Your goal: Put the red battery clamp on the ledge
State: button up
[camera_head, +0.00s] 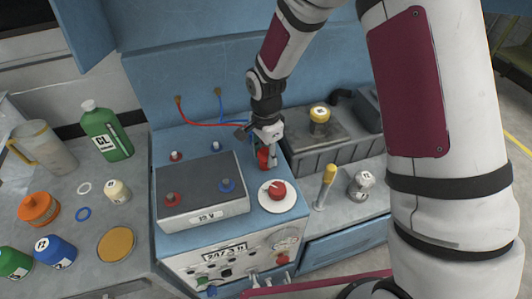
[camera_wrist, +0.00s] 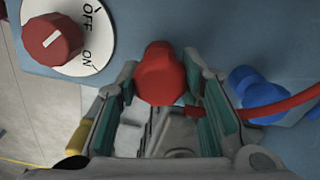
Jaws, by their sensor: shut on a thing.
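My gripper (camera_head: 268,152) is shut on the red battery clamp (camera_head: 263,158), over the right side of the blue machine. In the wrist view the red clamp (camera_wrist: 160,75) sits between the two fingers, with a red cable (camera_wrist: 285,105) running off to the right. The blue clamp (camera_wrist: 258,95) lies just right of the fingers, on the blue surface. Blue machine top (camera_head: 170,140) shows around the battery box; I cannot tell which part is the ledge. Whether the red clamp touches the surface under it is unclear.
A grey battery box (camera_head: 200,185) with red and blue terminals stands left of my gripper. A red ON/OFF knob (camera_head: 278,191) is just in front. Bottles and lids crowd the left counter (camera_head: 75,185).

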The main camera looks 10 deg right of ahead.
jog(key=shift+f, duration=0.15)
jog(key=o, duration=1.2)
notch_tip(320, 180, up, 13)
jog(key=shift+f+b, duration=0.2)
jog(key=shift+b, duration=0.45)
notch_tip(320, 180, up, 6)
jog(key=n+t, duration=0.1)
jog(key=n, duration=0.1)
send_over(266, 151)
jog(key=s+d, duration=0.2)
jog(key=d, duration=0.1)
jog(key=s+d+r+n+t, duration=0.1)
jog(key=s+d+r+n, duration=0.35)
jog(key=s+r, duration=0.2)
jog(key=s+d+r+n+t, duration=0.1)
jog(key=s+d+n, duration=0.1)
jog(key=s, duration=0.2)
jog(key=s+d+r+n+t, duration=0.1)
jog(key=s+d+r+n, duration=0.1)
jog(key=s, duration=0.3)
jog(key=s+d+r+n+t, duration=0.1)
jog(key=s+d+n, duration=0.1)
jog(key=s, duration=0.2)
jog(key=shift+s+r, duration=0.25)
jog(key=shift+r, duration=0.15)
